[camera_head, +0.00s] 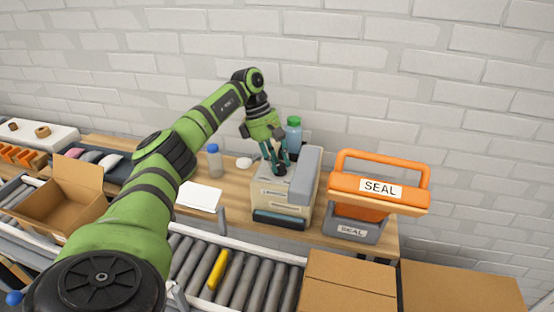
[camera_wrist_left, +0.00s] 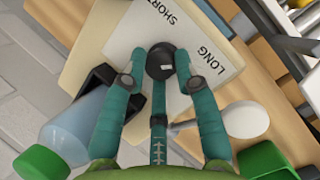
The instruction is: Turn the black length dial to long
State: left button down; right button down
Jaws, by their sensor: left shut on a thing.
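The black length dial (camera_wrist_left: 160,62) sits on a pale label plate (camera_wrist_left: 118,35) printed SHORT and LONG, on top of the beige machine (camera_head: 275,201). In the left wrist view the dial lies between the teal fingers of my left gripper (camera_wrist_left: 161,68), which are shut on it. A small light mark shows on the dial, but I cannot tell surely which word it points to. In the head view my left gripper (camera_head: 277,165) reaches down onto the machine's top and hides the dial. My right gripper is in neither view.
A blue bottle with a green cap (camera_head: 293,130) stands close behind the machine. A clear bottle with a blue cap (camera_head: 214,162) and a white round thing (camera_head: 244,162) are to its left. An orange-handled SEAL tool (camera_head: 378,188) stands to the right. A roller conveyor (camera_head: 240,277) runs in front.

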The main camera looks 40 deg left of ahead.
pick_arm(q)
jog(key=shift+s+d+f+m+g, duration=0.15)
jog(key=shift+f+m+g, duration=0.2)
jog(key=shift+m, duration=0.35)
jog(key=c, duration=1)
grip_release()
jog(key=shift+r, duration=0.1)
jog(key=shift+r, duration=0.15)
jog(key=shift+a+r, duration=0.25)
jog(key=shift+v, duration=5.65)
jog(key=shift+f, duration=0.15)
